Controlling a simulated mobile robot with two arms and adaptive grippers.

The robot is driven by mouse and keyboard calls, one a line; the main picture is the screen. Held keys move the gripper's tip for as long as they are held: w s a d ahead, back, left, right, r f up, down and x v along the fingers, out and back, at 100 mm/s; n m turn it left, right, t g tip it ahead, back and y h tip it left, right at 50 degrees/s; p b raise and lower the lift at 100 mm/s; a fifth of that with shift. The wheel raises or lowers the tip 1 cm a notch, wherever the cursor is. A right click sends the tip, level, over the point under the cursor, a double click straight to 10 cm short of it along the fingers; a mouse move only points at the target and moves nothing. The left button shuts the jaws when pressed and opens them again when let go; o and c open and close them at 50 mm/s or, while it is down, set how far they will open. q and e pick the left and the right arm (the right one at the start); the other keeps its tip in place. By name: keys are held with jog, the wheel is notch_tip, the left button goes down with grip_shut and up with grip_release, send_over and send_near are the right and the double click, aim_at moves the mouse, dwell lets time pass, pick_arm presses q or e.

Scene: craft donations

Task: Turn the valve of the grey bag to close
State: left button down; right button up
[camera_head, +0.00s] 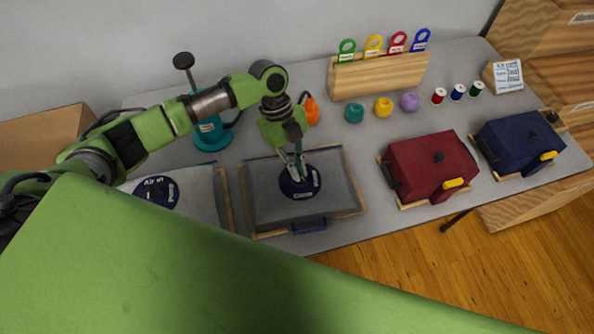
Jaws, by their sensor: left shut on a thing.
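The grey bag (331,202) lies flat in a wooden frame on the table, at the middle of the head view. A round dark blue valve (301,188) with a white label sits on its top. My left gripper (298,177) points down at the valve, with its fingers shut at the valve's centre. The fingers hide the part they hold, and the valve's exact setting cannot be read. My right gripper is not in view.
A white bag (196,187) with a blue valve lies left of the grey bag. A red bag (433,165) and a navy bag (520,141) stand right. A teal pump (210,133), an orange bottle (312,112) and a wooden tag rack (380,75) stand behind.

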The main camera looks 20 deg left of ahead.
pick_arm(q)
jog(key=shift+w+d+m+g+y+b, duration=0.1)
jog(key=shift+m+g+y+b, duration=0.35)
jog(key=shift+m, duration=0.6)
jog(key=shift+w+d+m+g+y+b, duration=0.2)
jog(key=shift+m+b, duration=0.4)
jog(key=shift+m, duration=0.45)
jog(key=shift+s+a+m, duration=0.15)
jog(key=shift+m, duration=0.25)
jog(key=c, duration=2.2)
grip_release()
jog(key=shift+r, duration=0.1)
jog(key=v, duration=1.2)
